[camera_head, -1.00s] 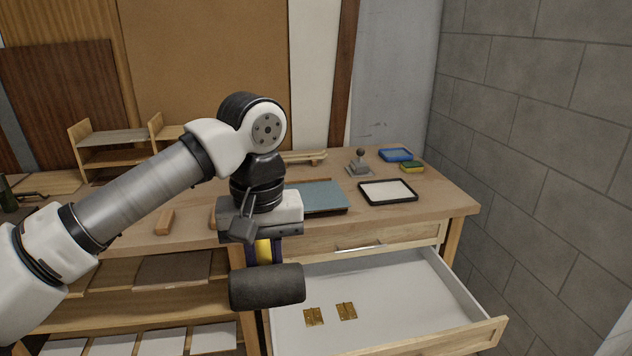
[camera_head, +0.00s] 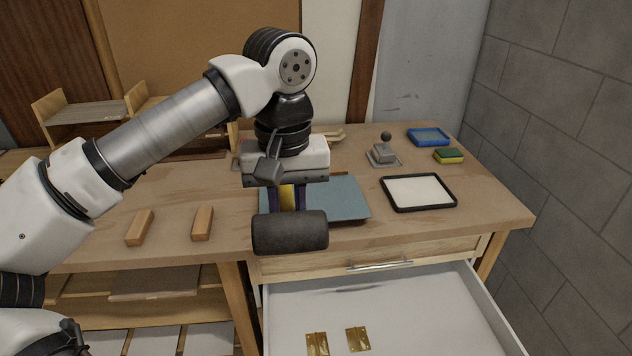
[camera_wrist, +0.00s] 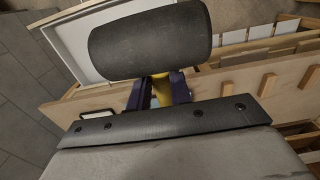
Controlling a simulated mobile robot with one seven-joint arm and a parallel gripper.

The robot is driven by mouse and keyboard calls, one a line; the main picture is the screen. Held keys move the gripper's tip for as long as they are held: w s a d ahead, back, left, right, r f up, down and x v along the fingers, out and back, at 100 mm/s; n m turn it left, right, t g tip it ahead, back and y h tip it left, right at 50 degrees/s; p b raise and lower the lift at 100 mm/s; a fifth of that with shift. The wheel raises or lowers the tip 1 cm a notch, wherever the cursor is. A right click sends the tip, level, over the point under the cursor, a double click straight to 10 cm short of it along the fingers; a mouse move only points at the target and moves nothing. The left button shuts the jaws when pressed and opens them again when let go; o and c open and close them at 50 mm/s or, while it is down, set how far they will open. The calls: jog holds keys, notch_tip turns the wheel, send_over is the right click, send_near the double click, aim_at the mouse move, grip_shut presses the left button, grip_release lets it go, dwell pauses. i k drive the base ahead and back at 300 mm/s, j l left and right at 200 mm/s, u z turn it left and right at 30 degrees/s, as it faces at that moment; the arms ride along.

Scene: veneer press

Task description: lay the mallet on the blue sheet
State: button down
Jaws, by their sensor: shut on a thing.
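The mallet has a dark cylindrical head (camera_head: 290,232) and a yellow handle (camera_head: 287,197). My gripper (camera_head: 287,190) is shut on the handle, with the head hanging out in front of the fingers. The blue sheet (camera_head: 346,199) lies on the bench behind the mallet in the head view, partly hidden by the gripper and the mallet. In the wrist view the mallet head (camera_wrist: 150,40) fills the upper middle, and the handle (camera_wrist: 161,90) sits between the fingers. I cannot tell how high the mallet is above the bench.
Two wooden blocks (camera_head: 202,223) lie left on the bench (camera_head: 480,205). A black-framed white tray (camera_head: 418,191), a knobbed metal piece (camera_head: 384,153), a blue tray (camera_head: 428,137) and a sponge (camera_head: 448,156) are right. An open drawer (camera_head: 400,300) with brass hinges (camera_head: 358,340) juts out below.

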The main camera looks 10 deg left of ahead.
aim_at(313, 208)
jog(key=i, duration=0.9)
